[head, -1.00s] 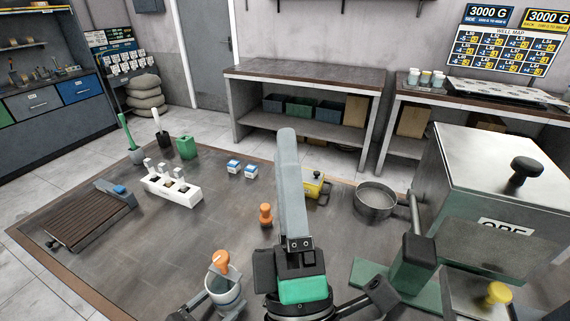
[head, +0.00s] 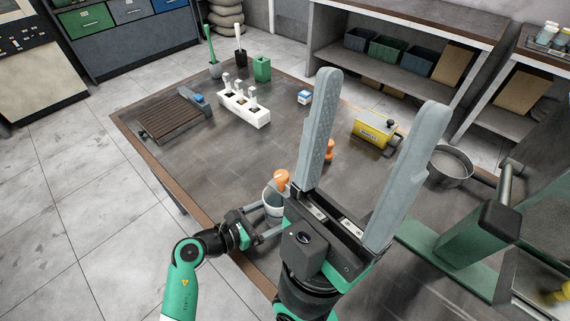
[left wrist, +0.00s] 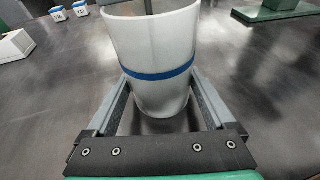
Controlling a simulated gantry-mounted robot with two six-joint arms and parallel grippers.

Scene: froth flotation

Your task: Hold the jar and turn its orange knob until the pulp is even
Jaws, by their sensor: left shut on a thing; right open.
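The jar (head: 271,203) stands near the table's front edge, partly hidden behind my right gripper in the head view. Its orange knob (head: 281,179) shows on top. In the left wrist view the jar (left wrist: 155,45) is whitish with a blue band, and a rod goes down into it. The pulp's state cannot be seen. My left gripper (head: 268,222) is shut around the jar, with one finger on each side; it also shows in the left wrist view (left wrist: 158,112). My right gripper (head: 385,95) is open and empty, its two long grey fingers raised close to the head camera, right of the knob.
A second orange-topped object (head: 329,150) stands behind my right gripper's finger. A white rack (head: 243,108), a yellow box (head: 374,130), a round pan (head: 450,167) and a brown ribbed tray (head: 178,116) stand around. The table's left middle is clear.

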